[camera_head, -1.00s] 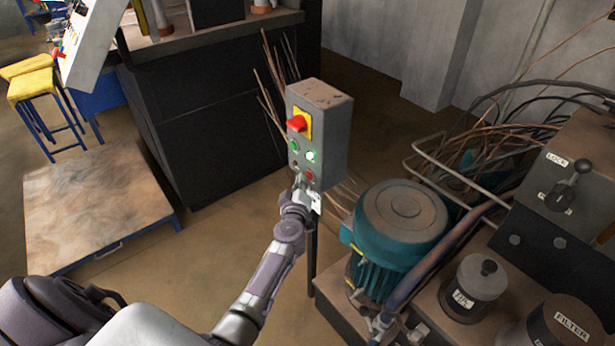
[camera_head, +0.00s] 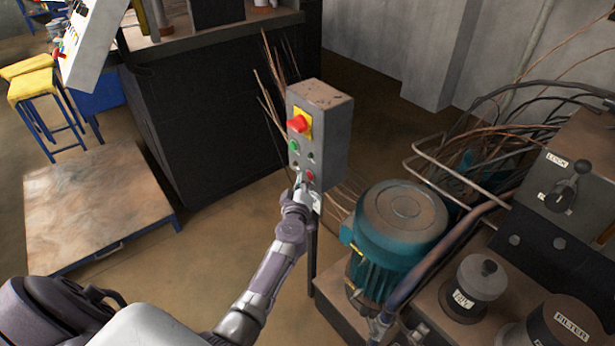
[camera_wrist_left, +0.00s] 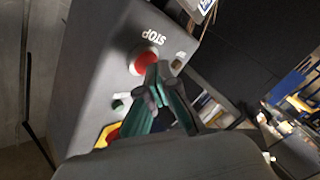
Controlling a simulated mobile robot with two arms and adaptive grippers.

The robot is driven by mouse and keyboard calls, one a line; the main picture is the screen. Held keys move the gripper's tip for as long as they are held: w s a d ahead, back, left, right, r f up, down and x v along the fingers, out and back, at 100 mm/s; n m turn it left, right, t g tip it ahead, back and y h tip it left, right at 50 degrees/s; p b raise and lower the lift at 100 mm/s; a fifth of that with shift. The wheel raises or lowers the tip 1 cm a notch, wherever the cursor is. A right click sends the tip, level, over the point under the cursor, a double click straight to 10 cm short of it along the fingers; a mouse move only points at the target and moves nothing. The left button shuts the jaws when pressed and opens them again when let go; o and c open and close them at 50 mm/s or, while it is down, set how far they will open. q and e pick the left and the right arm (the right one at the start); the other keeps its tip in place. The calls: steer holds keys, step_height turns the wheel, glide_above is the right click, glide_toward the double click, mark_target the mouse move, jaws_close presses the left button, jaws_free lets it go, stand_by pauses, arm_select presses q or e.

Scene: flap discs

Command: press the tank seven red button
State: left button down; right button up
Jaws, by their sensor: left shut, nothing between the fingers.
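A grey control box (camera_head: 330,125) stands on a post in the middle of the head view. Its red button (camera_head: 310,175) is low on the front face; in the left wrist view a red button (camera_wrist_left: 146,62) sits beside the word STOP. My left gripper (camera_head: 301,181) is shut and empty at the lower front of the box. In the wrist view its fingertips (camera_wrist_left: 159,72) are right at the red button's edge and overlap it slightly. I cannot tell whether they touch. My right gripper is not in view.
A red knob on a yellow plate (camera_head: 301,123), a green button (camera_head: 294,146) and a dark lamp or button (camera_head: 311,158) share the panel. A teal motor (camera_head: 400,225) stands close on the right. A wooden-topped platform (camera_head: 95,205) is at left.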

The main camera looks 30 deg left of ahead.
arm_select(q)
steer(key=shift+s+a+p, duration=0.2)
steer(key=shift+s+p, duration=0.1)
steer(key=shift+s, duration=0.35)
steer(key=s, duration=0.1)
steer(key=s+a+p, duration=0.1)
steer(key=s, duration=0.1)
steer(key=s+a, duration=0.1)
steer(key=shift+s+p, duration=0.3)
steer(key=shift+s, duration=0.05)
stand_by(0.6)
